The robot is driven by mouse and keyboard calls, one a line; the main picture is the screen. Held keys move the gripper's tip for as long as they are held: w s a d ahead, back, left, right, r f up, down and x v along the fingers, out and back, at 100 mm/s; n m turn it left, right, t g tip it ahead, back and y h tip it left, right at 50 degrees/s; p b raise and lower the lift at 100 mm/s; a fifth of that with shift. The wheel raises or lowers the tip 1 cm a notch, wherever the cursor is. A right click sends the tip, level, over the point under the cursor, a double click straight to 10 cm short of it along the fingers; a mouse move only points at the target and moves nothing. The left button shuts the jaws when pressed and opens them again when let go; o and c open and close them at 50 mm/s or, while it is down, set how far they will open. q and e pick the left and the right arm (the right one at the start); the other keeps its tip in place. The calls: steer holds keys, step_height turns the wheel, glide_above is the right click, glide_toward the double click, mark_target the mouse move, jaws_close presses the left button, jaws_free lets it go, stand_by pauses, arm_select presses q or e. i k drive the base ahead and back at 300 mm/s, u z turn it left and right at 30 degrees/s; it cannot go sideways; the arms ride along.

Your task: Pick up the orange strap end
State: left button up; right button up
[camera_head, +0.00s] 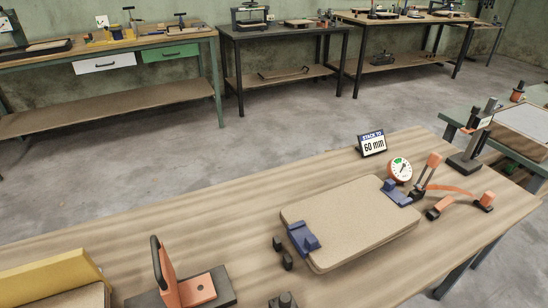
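A thin orange strap (453,189) lies at the right of the near wooden table. It runs right from the foot of an upright orange-tipped lever (431,166) to an orange block with a dark base (486,200), which looks like the strap's end. A second short orange piece with a black tip (440,206) lies just in front of the strap; I cannot tell whether they are joined. Neither of my grippers shows in this view, and nothing is seen holding the strap.
A tan board stack (345,220) with blue blocks (303,238) at its ends lies left of the strap. An orange-and-black fixture (185,288) and a yellow-edged board (50,279) are front left.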

mark_target(488, 197)
steer(key=k, duration=0.5)
steer(key=z, duration=2.55)
steer(key=k, duration=0.75)
steer(key=u, duration=1)
steer(key=i, duration=1)
steer(key=z, duration=0.95)
steer(key=i, duration=5)
steer(key=u, duration=0.05)
